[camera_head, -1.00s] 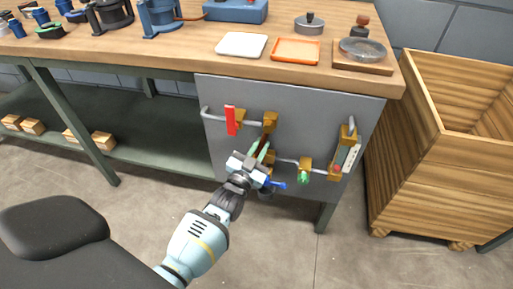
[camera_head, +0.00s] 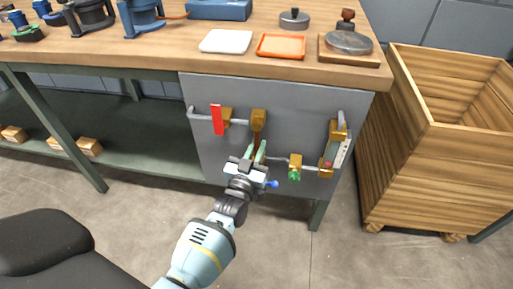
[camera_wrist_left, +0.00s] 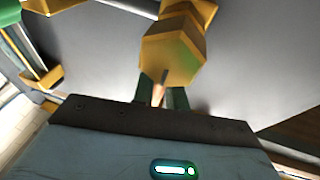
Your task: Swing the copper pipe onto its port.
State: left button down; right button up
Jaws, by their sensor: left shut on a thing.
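The copper pipe (camera_head: 256,142) shows as a short reddish-brown length just below the upper brass block (camera_head: 258,120) on the grey panel. My left gripper (camera_head: 256,155) is shut on it, with pale green fingers on either side. In the left wrist view the copper pipe (camera_wrist_left: 158,93) shows between the two dark green fingers, and the brass block (camera_wrist_left: 172,55) is right beyond them. The pipe's lower part and whatever is behind the gripper are hidden. I cannot tell whether the pipe sits on its port. My right gripper is not in view.
The grey panel (camera_head: 290,105) also carries a red handle (camera_head: 217,119), a green knob (camera_head: 294,175), a blue handle (camera_head: 272,184) and a gauge-like strip (camera_head: 343,152). The workbench top (camera_head: 180,55) overhangs it. A wooden crate (camera_head: 440,150) stands on the right.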

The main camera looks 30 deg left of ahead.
pick_arm(q)
jog(key=c, duration=1.4)
grip_release()
jog(key=shift+d, duration=0.1)
jog(key=shift+c, duration=0.2)
jog(key=shift+s, duration=0.1)
jog(key=p+v, duration=0.1)
jog(key=v, duration=0.6)
jog(key=shift+s, duration=0.3)
jog(key=shift+f, duration=0.1)
